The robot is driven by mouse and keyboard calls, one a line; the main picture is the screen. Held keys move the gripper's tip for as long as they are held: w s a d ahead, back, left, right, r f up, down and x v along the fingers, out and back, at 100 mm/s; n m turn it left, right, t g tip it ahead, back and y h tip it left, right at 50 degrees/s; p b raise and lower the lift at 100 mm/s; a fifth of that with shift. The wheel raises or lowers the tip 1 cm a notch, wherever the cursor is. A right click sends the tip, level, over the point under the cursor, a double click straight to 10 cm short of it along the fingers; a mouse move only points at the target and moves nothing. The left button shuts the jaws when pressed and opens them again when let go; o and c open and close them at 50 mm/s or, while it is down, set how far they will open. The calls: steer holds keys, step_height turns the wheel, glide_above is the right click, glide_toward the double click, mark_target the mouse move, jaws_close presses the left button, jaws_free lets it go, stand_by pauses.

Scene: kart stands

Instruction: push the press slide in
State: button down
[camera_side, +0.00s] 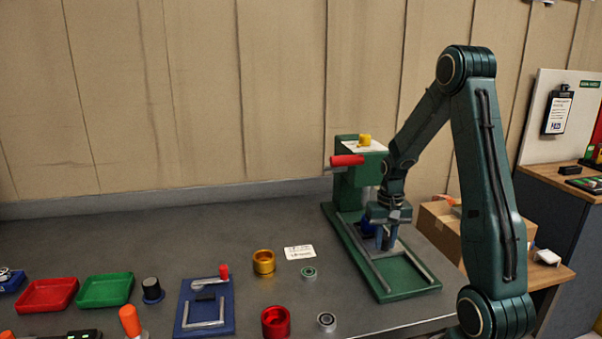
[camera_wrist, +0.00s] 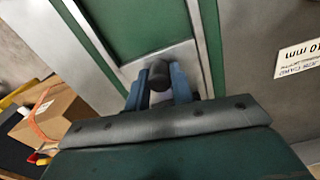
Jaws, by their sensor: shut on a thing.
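The green press (camera_side: 352,185) stands at the back of the bench, with a red handle (camera_side: 347,160) and a yellow knob (camera_side: 365,140) on its head. Its base has two pale metal rails (camera_side: 418,264) that run toward the front right. My gripper (camera_side: 387,240) points down between the rails, in front of the press column. In the wrist view the blue fingers of my gripper (camera_wrist: 161,88) are shut on a dark round knob (camera_wrist: 159,73). The knob stands on the pale metal press slide (camera_wrist: 137,68) between the rails. In the side view my gripper hides the knob.
A blue fixture (camera_side: 226,318) with a red-knobbed lever, a gold ring (camera_side: 264,262), a red cup (camera_side: 275,322) and two small round parts lie left of the press. Red (camera_side: 47,295) and green (camera_side: 105,290) trays sit at far left. A cardboard box (camera_side: 438,225) stands behind my arm.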

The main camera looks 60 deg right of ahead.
steer(key=shift+w+d, duration=2.1)
steer(key=c, duration=1.2)
jaws_free()
steer(key=shift+r, duration=0.2)
step_height(320, 180, up, 14)
steer(key=shift+f, duration=0.25)
steer(key=shift+a, duration=0.1)
